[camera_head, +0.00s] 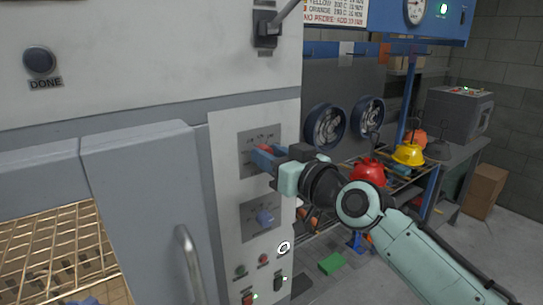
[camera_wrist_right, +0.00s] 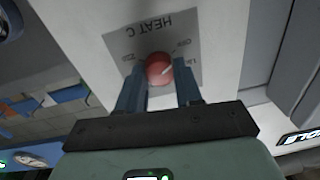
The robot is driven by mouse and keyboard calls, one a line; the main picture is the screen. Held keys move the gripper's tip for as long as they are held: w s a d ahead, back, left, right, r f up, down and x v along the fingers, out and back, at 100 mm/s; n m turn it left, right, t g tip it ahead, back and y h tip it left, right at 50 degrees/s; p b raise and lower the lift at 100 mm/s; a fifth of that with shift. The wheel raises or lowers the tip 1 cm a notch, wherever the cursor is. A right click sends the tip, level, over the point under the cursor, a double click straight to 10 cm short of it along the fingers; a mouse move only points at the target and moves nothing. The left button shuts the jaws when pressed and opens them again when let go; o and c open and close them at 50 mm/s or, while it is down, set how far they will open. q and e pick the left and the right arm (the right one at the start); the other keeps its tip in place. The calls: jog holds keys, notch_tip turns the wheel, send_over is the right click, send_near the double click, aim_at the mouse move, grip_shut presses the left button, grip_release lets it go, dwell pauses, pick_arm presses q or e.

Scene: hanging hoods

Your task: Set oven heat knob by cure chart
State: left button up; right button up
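The red heat knob (camera_wrist_right: 159,68) sits on a grey HEAT C plate (camera_wrist_right: 184,42), which appears upside down in the right wrist view. My right gripper (camera_wrist_right: 160,88) has its two blue fingers close against the knob's sides, apparently shut on it. In the head view this gripper (camera_head: 262,158) reaches the upper plate (camera_head: 258,134) of the oven's control panel and covers most of the knob. The scale marks are too small to read surely. My left gripper is not in view.
The oven door handle (camera_head: 189,262) stands out at left. Red (camera_head: 368,172) and yellow (camera_head: 408,153) hoods are on a rack at right. A green block (camera_head: 332,263) lies low behind my arm.

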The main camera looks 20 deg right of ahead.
jog(key=shift+m, duration=0.3)
jog(key=m, duration=0.3)
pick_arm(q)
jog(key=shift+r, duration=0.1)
pick_arm(e)
jog(key=shift+m, duration=2.1)
jog(key=o, duration=1)
jog(key=shift+o, duration=0.2)
pick_arm(q)
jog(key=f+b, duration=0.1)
jog(key=b, duration=0.1)
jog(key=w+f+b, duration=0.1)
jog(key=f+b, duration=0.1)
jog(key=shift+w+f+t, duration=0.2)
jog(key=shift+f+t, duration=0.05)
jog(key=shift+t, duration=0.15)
pick_arm(e)
jog(key=v, duration=1.3)
jog(key=shift+s+f, duration=0.2)
jog(key=shift+f, duration=0.1)
